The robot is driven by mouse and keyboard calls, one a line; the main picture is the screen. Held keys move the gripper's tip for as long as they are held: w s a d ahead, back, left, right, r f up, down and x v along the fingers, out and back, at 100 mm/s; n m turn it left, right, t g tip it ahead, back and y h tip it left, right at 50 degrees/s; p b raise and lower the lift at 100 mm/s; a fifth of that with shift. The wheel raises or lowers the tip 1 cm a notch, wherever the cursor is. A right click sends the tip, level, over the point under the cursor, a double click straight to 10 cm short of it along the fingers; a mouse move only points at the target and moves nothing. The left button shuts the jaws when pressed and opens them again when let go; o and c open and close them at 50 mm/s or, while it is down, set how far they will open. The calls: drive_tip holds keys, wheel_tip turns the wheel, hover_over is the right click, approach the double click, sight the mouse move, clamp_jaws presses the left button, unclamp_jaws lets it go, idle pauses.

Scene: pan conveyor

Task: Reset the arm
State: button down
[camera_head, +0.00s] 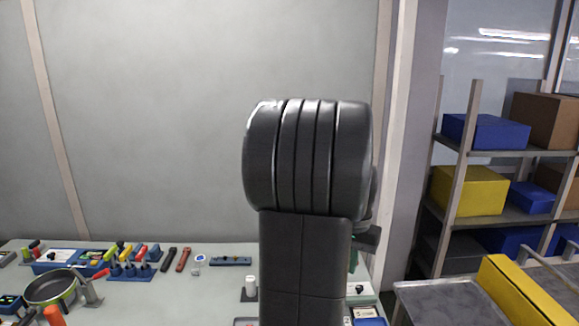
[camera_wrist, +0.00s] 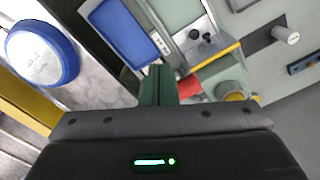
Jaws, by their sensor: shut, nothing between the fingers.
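My gripper (camera_wrist: 158,84) shows at the middle of the wrist view, its dark green fingers together with nothing between them. In the head view my raised dark arm fills the middle and hides most of the gripper. A small dark part of my wrist shows just right of the arm.
The grey worktable (camera_head: 200,290) holds a pan (camera_head: 48,290), a tool rack (camera_head: 130,268) and several tools at left. Shelves with boxes (camera_head: 470,190) and a yellow-edged conveyor (camera_head: 515,290) stand at right. The wrist view shows a blue round pan (camera_wrist: 42,54) and a blue tray (camera_wrist: 120,36).

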wheel_tip(320, 180, up, 9)
drive_tip(key=p, duration=0.6)
wheel_tip(320, 180, down, 16)
drive_tip(key=b, duration=1.2)
drive_tip(key=shift+r, duration=0.15)
